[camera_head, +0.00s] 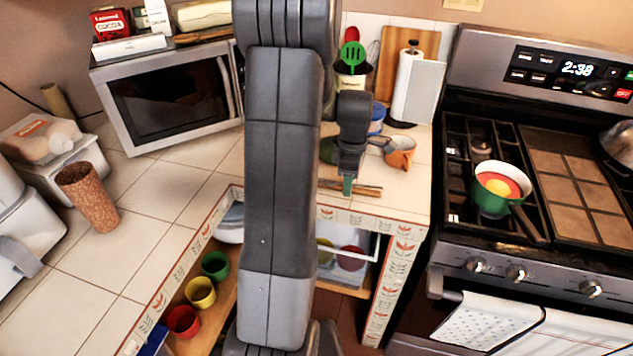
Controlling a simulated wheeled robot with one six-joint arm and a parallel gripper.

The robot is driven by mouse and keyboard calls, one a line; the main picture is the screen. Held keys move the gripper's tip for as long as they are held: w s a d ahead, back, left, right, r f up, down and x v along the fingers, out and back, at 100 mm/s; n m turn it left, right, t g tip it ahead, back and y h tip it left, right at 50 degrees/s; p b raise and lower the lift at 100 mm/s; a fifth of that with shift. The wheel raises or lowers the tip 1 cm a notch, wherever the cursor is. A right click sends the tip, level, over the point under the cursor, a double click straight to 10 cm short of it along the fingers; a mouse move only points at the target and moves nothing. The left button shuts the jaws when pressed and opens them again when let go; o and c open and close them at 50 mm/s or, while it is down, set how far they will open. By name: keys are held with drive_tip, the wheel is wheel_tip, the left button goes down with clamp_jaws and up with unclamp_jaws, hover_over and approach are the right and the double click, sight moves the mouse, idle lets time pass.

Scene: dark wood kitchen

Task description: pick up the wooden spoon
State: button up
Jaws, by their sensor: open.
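A long, thin brown wooden utensil (367,190), which looks like the wooden spoon, lies on the tiled counter (410,190) near its front edge. It extends to both sides of my gripper, and I cannot make out its bowl. My gripper (347,186) points down over the middle of it, with a green tip showing. My gripper is open. From this angle I cannot tell whether its fingers are around the utensil or just above it. My arm hides part of the counter to the left.
A paper towel roll (408,85) stands farther back. The stove (540,150) is at right, with a green pan (490,203). A microwave (168,100) and brown tumbler (88,198) are left.

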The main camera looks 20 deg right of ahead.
drive_tip(key=shift+f, duration=0.45)
drive_tip(key=shift+c, duration=0.3)
clamp_jaws()
drive_tip(key=shift+r, duration=0.1)
